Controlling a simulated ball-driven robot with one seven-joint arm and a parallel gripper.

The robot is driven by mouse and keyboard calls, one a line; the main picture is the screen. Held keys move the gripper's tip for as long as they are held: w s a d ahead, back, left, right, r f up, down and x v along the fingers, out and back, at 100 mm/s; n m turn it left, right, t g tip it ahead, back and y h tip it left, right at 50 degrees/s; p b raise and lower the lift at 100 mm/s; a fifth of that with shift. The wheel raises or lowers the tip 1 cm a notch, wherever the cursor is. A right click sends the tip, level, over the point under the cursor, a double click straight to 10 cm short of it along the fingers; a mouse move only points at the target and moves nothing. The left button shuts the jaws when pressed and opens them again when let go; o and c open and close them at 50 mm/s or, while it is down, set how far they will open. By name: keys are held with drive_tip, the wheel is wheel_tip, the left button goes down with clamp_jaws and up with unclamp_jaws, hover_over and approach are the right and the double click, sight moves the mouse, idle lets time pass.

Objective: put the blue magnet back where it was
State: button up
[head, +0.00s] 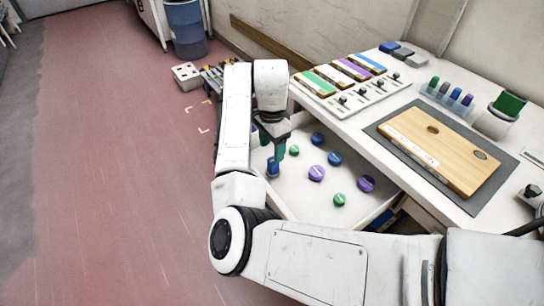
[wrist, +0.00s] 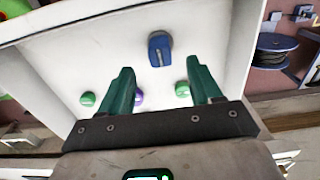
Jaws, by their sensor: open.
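Three blue magnets lie in the open white drawer (head: 302,205) in the head view: one by my fingertips at the left (head: 272,168), one at the back (head: 317,138) and one in the middle (head: 334,159). The frames do not show which one the task means. My gripper (head: 277,157) points down over the drawer's left side, its green fingers apart. In the wrist view my gripper (wrist: 160,66) is open with nothing held. A blue magnet with a lengthwise mark (wrist: 160,48) lies just beyond the fingertips, apart from them.
Green (head: 339,199) and purple magnets (head: 316,173) are scattered in the drawer. Above it, the white worktop carries a wooden board (head: 440,150) on a dark mat, a row of coloured blocks (head: 345,72) and a clear rack (head: 448,98). The red floor at left is open.

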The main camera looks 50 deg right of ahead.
sight(272, 160)
drive_tip(key=shift+r, duration=2.6)
